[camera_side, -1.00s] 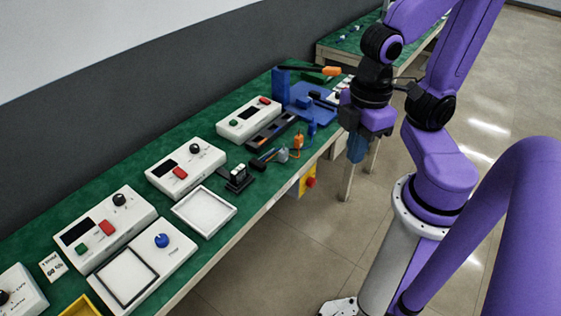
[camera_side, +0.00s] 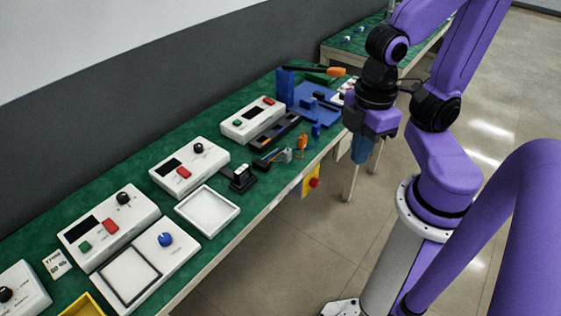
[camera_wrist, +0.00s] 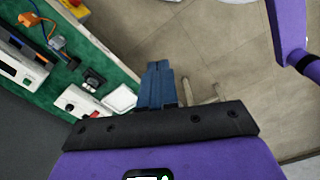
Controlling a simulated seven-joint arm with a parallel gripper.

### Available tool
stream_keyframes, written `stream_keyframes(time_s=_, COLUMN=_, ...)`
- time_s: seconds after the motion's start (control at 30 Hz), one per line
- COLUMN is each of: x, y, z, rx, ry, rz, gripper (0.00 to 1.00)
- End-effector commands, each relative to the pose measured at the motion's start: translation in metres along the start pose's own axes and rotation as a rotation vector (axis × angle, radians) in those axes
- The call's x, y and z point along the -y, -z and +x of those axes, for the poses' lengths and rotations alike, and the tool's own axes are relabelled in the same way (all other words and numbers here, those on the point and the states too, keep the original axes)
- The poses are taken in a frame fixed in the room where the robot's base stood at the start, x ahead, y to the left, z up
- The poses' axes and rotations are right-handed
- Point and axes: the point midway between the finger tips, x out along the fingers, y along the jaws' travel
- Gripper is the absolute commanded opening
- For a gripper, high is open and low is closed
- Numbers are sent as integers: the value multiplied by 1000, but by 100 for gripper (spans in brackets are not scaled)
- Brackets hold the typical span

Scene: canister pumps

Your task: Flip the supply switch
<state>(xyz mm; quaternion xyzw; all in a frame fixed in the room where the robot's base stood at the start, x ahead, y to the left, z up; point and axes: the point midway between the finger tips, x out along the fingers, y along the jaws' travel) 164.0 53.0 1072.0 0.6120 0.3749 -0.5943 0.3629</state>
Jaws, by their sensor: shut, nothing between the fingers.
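My gripper (camera_side: 361,152) hangs off the bench's front edge, over the floor. Its blue fingers are together and empty; in the wrist view the fingers (camera_wrist: 158,84) point away over bare floor. Several white instrument boxes stand on the green bench. Red rocker-like switches show on the near box (camera_side: 110,226), the middle box (camera_side: 184,173) and the far box (camera_side: 268,101). A small black unit with white tops (camera_side: 240,177) stands beside the middle box. No label that names the supply switch can be read, so I cannot tell which one it is. My gripper touches none of them.
A yellow box with a red button (camera_side: 312,181) is fixed to the bench front. A white tray (camera_side: 233,209), a blue-knob box (camera_side: 165,239), an orange-and-grey tool group (camera_side: 300,143) and a blue stand (camera_side: 285,85) occupy the bench. The floor beside it is open.

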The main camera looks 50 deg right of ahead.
Motion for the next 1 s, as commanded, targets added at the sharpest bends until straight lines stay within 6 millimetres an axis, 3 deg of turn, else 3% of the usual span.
stream_keyframes(time_s=0.23, x=0, y=3, z=0, rx=-5, ry=3, rz=18, gripper=0)
stream_keyframes(time_s=0.37, x=-3, y=23, z=3, rx=-38, ry=19, rz=132, gripper=0)
stream_keyframes(time_s=0.67, x=-37, y=128, z=20, rx=-225, ry=128, rz=783, gripper=0)
stream_keyframes(time_s=0.87, x=-81, y=197, z=36, rx=-362, ry=228, rz=1272, gripper=0)
stream_keyframes(time_s=1.0, x=-121, y=237, z=49, rx=-465, ry=310, rz=1611, gripper=0)
